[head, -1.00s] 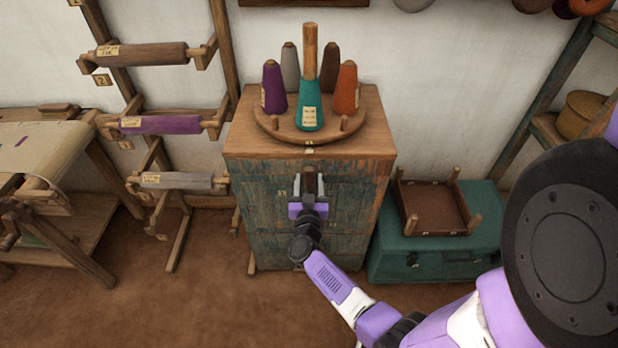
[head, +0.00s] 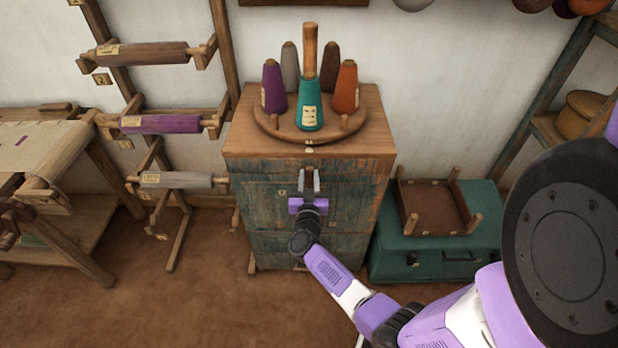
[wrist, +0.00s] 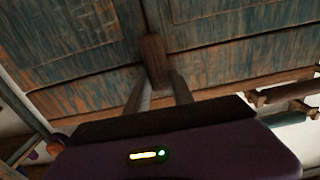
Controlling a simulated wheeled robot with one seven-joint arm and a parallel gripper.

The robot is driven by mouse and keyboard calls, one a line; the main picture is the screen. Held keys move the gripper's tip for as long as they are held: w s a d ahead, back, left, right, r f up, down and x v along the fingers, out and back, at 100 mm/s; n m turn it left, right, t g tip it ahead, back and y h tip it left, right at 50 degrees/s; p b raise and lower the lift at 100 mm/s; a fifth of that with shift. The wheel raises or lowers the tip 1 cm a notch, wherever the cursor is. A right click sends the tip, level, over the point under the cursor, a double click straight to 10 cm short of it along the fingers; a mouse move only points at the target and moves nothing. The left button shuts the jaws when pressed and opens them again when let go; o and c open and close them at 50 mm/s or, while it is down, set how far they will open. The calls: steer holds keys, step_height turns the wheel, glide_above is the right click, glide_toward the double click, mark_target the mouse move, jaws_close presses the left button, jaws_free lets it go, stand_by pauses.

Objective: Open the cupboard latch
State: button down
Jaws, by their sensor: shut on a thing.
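The cupboard (head: 263,218) has worn blue-green wooden doors and a plain wood top. My gripper (head: 310,180) is at the upper middle of its front. In the wrist view the latch (wrist: 153,52), a small brown wooden piece, stands at the seam between the door panels. My two grey fingers (wrist: 161,84) are on either side of it, shut on its near end. In the head view the latch is mostly hidden by my gripper. The doors look closed.
A round wooden stand (head: 268,128) with several coloured yarn cones is on the cupboard top. A teal chest (head: 400,262) with an upturned stool (head: 436,207) stands close on the right. Roller racks (head: 178,180) stand on the left. Brown floor in front is clear.

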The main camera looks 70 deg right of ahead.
steer(key=shift+m, duration=0.3)
steer(key=m+b, duration=0.1)
steer(key=m, duration=0.2)
steer(key=shift+f+m, duration=0.1)
steer(key=shift+m, duration=0.3)
steer(key=m+b, duration=0.1)
steer(key=m, duration=0.3)
steer(key=shift+m, duration=0.3)
steer(key=m+b, duration=0.2)
steer(key=m, duration=0.3)
steer(key=shift+m+b, duration=0.55)
steer(key=shift+m, duration=1.55)
steer(key=c, duration=1.1)
jaws_free()
steer(key=shift+a, duration=0.1)
